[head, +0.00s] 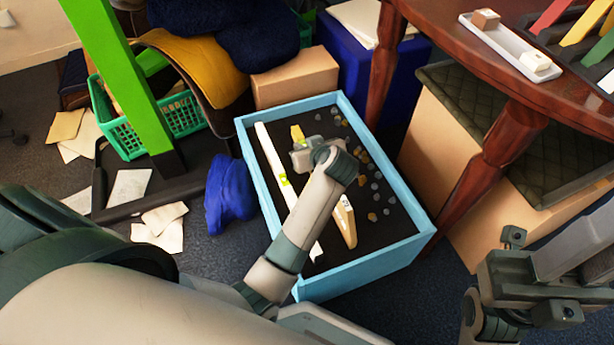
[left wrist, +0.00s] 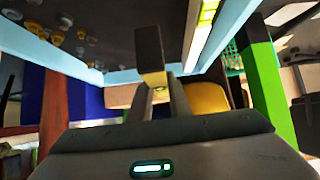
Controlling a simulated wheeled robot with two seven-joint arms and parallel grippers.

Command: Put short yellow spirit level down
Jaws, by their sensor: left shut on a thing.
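My left gripper (head: 301,150) reaches down into a light-blue box (head: 375,258) with a dark floor. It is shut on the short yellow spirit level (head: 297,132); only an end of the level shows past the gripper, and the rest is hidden. In the left wrist view, a yellowish piece of the level (left wrist: 148,97) shows between the fingers. I cannot tell whether the level touches the box floor. My right gripper (head: 540,275) is at the lower right, outside the box; its jaw opening is unclear.
In the box, a long white level (head: 273,160) lies left of my left gripper. A cream, yellow-edged piece (head: 344,218) and several small round discs (head: 375,186) lie to the right. A wooden table (head: 470,50) stands at the right, a green post (head: 125,75) at the left.

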